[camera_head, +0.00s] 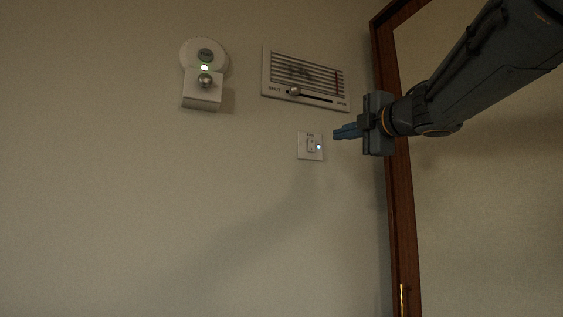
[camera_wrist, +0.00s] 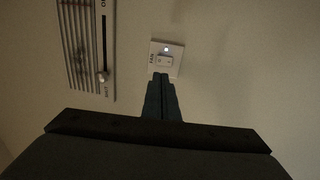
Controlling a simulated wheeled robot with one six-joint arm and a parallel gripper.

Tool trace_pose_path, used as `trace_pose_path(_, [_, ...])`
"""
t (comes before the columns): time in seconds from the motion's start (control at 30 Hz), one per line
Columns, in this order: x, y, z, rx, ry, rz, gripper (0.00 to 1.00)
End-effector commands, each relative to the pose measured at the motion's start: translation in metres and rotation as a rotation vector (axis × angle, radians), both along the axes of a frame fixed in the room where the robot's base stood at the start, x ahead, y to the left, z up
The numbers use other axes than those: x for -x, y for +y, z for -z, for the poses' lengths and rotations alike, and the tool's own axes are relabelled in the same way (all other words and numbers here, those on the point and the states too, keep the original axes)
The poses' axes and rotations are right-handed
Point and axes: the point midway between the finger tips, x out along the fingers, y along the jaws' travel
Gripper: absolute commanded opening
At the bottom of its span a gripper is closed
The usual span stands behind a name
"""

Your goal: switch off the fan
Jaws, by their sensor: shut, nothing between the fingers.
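The fan switch (camera_head: 311,146) is a small white wall plate labelled FAN, with a rocker in the middle and a lit white indicator at its right side. In the wrist view the fan switch (camera_wrist: 166,58) is just beyond my fingertips, with its light lit. My gripper (camera_head: 336,133) is shut and empty, to the right of the switch plate in the head view. In the wrist view my gripper (camera_wrist: 161,76) points at the plate and its fingertips overlap the plate's lower edge. I cannot tell whether they touch it. The fan itself is not clearly in view.
A vent grille (camera_head: 305,76) with a slider (camera_head: 295,91) is on the wall above the switch. A white wall device (camera_head: 204,75) with a green light and a round knob is further left. A brown wooden frame (camera_head: 391,150) stands at the right. The wall below is clear.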

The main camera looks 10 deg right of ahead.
Motion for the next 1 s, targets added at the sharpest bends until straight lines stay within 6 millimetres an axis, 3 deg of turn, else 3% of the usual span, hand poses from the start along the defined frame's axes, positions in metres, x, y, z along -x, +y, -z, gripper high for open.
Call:
trace_pose_path(0.3, [-0.062, 0.021, -0.008, 0.0, 0.002, -0.003, 0.0])
trace_pose_path(0.5, [-0.091, 0.03, -0.012, -0.001, 0.001, -0.002, 0.0])
trace_pose_path(0.7, [-0.106, 0.035, -0.014, 0.0, 0.0, 0.0, 0.0])
trace_pose_path(1.0, [-0.108, 0.035, -0.014, 0.0, 0.0, 0.001, 0.0])
